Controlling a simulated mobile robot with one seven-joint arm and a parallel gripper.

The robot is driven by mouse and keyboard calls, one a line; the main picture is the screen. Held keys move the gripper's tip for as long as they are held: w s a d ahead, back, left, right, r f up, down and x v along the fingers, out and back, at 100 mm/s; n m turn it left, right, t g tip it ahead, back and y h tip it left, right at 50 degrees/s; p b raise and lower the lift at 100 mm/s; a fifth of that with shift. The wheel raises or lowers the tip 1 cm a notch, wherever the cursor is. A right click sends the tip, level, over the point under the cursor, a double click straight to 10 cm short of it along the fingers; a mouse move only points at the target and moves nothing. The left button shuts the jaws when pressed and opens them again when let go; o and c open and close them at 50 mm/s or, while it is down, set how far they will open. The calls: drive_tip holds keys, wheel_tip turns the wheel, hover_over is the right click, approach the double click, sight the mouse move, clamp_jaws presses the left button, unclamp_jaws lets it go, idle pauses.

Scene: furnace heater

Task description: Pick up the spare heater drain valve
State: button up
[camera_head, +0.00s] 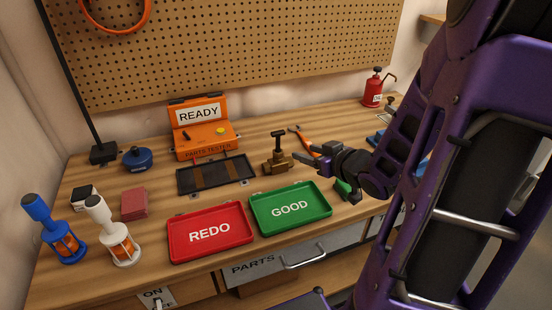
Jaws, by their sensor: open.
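A brass valve with a black T-shaped handle (278,157) stands upright on the wooden workbench, behind the green tray. It fits the spare heater drain valve. My gripper (309,157) reaches in from the right, just right of the valve, with its fingers pointing left towards it. The gripper is open and holds nothing. A small gap seems to show between the fingertips and the valve body, though the exact depth is hard to tell.
A green GOOD tray (263,222) and red REDO tray (184,251) lie in front. An orange parts tester (204,141) and black tray (246,166) are left. An orange-handled tool (302,139) lies behind my gripper. A red oil can (373,92) stands back right.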

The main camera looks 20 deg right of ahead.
drive_tip(key=b, duration=0.3)
hover_over(282, 164)
wheel_tip(282, 164, down, 5)
drive_tip(key=shift+w+r, duration=0.1)
drive_tip(key=x, duration=0.5)
drive_tip(key=shift+a, duration=0.15)
clamp_jaws()
drive_tip(key=shift+w, duration=0.1)
idle(0.9)
